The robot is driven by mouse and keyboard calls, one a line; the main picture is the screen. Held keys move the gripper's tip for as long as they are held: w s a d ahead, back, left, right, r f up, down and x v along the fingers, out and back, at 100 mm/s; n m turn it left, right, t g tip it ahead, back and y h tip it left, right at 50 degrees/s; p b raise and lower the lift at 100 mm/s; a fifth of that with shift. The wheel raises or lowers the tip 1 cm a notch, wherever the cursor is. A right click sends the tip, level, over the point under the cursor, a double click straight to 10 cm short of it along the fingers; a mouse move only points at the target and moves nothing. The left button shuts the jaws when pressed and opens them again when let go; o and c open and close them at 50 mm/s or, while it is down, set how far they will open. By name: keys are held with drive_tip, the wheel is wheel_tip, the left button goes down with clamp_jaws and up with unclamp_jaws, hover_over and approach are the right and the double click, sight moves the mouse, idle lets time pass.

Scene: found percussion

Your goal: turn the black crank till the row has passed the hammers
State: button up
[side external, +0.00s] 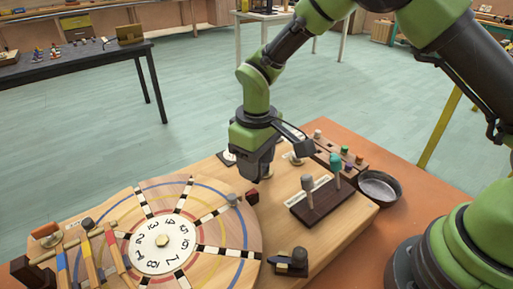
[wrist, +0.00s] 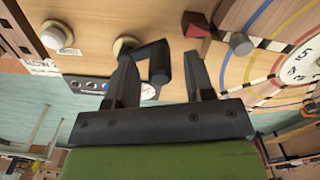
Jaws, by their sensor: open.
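In the side view my gripper (side external: 256,176) points down at the board and hides the crank. The numbered wooden disc (side external: 212,258) has black-and-white striped spokes and coloured rings. A grey peg (side external: 232,199) stands near its rim. Several hammers (side external: 89,262) with coloured handles lie over its left side.
A dark red block (side external: 252,197) stands by the disc's rim, close to my gripper. A dark rack (side external: 318,200) with upright mallets, a black-knobbed block (side external: 291,262) and a round metal bowl (side external: 379,187) are to the right. Another pale knob (wrist: 55,35) is near the crank.

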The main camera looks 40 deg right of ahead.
wheel_tip(320, 180, up, 10)
drive_tip(key=shift+f, duration=0.25)
idle(0.6)
drive_tip(key=m, duration=0.7)
drive_tip(key=shift+f+m, duration=0.1)
drive_tip(key=shift+m, duration=0.2)
drive_tip(key=m, duration=0.5)
drive_tip(key=shift+f+m, duration=0.15)
drive_tip(key=shift+m, duration=0.25)
drive_tip(key=shift+f, duration=0.4)
wheel_tip(320, 180, down, 9)
drive_tip(key=shift+c, duration=0.3)
